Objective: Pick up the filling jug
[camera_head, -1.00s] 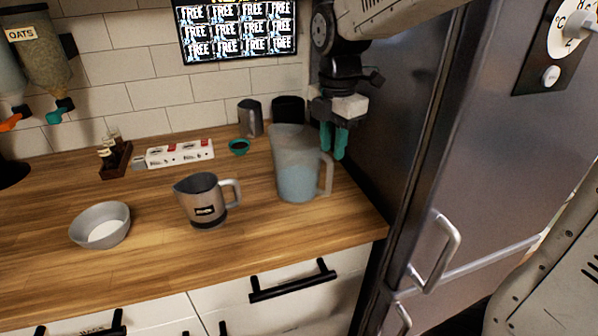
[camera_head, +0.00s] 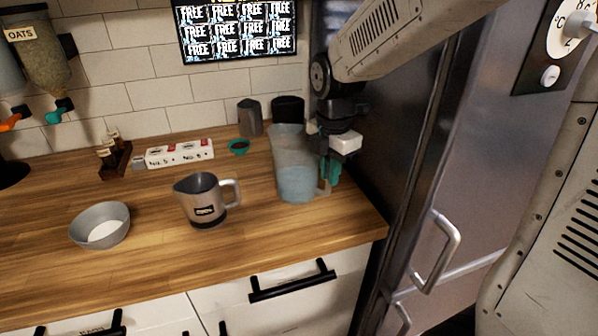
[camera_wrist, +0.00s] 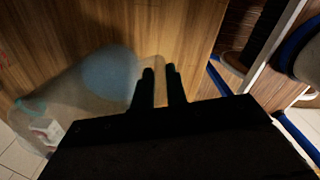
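A tall translucent jug (camera_head: 296,170) with bluish liquid in its lower part stands upright on the wooden counter, near the fridge; I take it as the filling jug. In the wrist view the jug (camera_wrist: 84,86) lies to the left of my fingers. My gripper (camera_head: 331,173) points down at the jug's right side, by its handle. In the wrist view a pale strip, seemingly the handle (camera_wrist: 159,72), runs between the two dark fingers. The fingers stand apart on either side of it; contact is not clear. The fingers partly hide the handle in the head view.
A labelled metal pitcher (camera_head: 205,203) and a grey bowl (camera_head: 100,225) stand left of the jug. A small teal cup (camera_head: 238,147), dark canisters (camera_head: 249,118) and a white numbered strip (camera_head: 180,153) are behind. The fridge (camera_head: 400,130) is close on the right.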

